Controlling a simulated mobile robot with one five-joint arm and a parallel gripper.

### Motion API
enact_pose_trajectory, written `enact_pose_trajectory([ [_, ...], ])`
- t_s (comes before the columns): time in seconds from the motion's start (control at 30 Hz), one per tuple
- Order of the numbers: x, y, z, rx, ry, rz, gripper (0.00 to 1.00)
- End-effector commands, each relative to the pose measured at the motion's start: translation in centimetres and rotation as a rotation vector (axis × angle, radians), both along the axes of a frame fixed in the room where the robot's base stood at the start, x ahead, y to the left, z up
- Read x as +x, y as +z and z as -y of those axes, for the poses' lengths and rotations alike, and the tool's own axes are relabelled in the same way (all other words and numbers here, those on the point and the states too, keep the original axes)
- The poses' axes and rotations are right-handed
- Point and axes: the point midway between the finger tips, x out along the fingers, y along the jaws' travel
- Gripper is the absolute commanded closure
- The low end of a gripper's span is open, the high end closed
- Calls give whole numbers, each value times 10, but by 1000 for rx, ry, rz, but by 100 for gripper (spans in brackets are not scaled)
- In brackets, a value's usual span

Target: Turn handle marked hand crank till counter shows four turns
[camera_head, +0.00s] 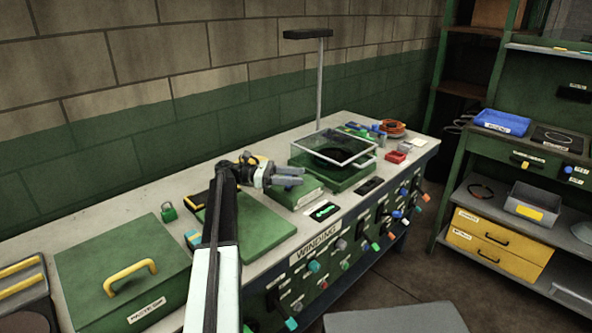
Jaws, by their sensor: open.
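My gripper (300,176) is open and empty above the workbench, just left of a green unit with a glass-topped frame (337,148). A small dark display with green marks (323,211) lies near the bench's front edge, below and right of my gripper; its reading is too small to make out. The front panel under the label WINDING (315,246) carries several knobs and levers with coloured ends, among them a blue one (313,266). Their small labels are unreadable, so I cannot tell which, if any, is the hand crank.
A green box with a yellow handle (130,275) and a green padlock (169,212) are at left. A green flat board (262,232) lies beside my arm. A thin post (320,80) rises behind the glass-topped unit. A grey surface (395,320) stands at front; a shelf rack is right.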

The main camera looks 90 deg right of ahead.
Motion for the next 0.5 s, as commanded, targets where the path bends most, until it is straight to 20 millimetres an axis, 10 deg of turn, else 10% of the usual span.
enact_pose_trajectory([
  [0.2, 9, 6, -66, 0, 1, 0, 53],
  [0.5, 16, 9, -106, 0, 0, 0, 53],
])
